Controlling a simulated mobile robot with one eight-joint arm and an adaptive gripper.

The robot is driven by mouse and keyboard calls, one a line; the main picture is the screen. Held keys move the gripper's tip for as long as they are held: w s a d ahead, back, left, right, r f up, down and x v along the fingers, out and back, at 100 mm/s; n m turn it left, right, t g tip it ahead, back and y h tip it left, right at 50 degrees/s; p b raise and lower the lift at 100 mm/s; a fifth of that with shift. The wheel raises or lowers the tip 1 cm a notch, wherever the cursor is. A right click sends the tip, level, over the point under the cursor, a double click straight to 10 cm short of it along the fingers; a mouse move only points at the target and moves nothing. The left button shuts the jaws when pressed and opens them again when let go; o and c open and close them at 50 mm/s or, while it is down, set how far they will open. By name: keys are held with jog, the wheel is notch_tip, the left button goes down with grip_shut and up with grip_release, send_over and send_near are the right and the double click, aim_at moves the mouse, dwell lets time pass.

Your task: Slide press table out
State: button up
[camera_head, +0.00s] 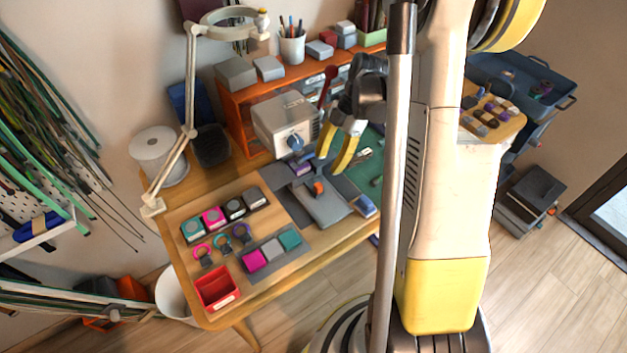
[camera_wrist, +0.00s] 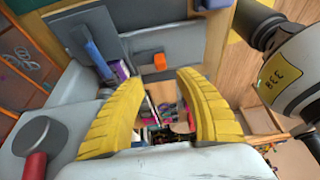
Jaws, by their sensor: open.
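The press (camera_head: 287,122) is a light grey box with a blue knob and a red lever, at the back of the workbench. Its press table (camera_head: 322,205) looks like the flat grey plate in front, with an orange knob (camera_head: 318,187) on top. In the wrist view the plate (camera_wrist: 190,45) lies at the top, and the orange knob (camera_wrist: 159,61) shows just beyond my fingertips. My gripper (camera_head: 333,157) has yellow fingers and hangs above the bench, beside the press and behind the knob. In the wrist view my gripper (camera_wrist: 160,84) is open, with nothing held between the fingers.
A lamp arm (camera_head: 189,100) and a white spool (camera_head: 158,155) stand at left. Colored blocks and a red tray (camera_head: 217,287) lie on the bench's front left. A blue block (camera_head: 365,206) lies by the plate's right side. An orange shelf (camera_head: 235,110) stands behind.

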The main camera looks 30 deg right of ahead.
aim_at(319, 184)
jog(key=b+x, duration=0.3)
jog(key=x, duration=0.6)
grip_shut()
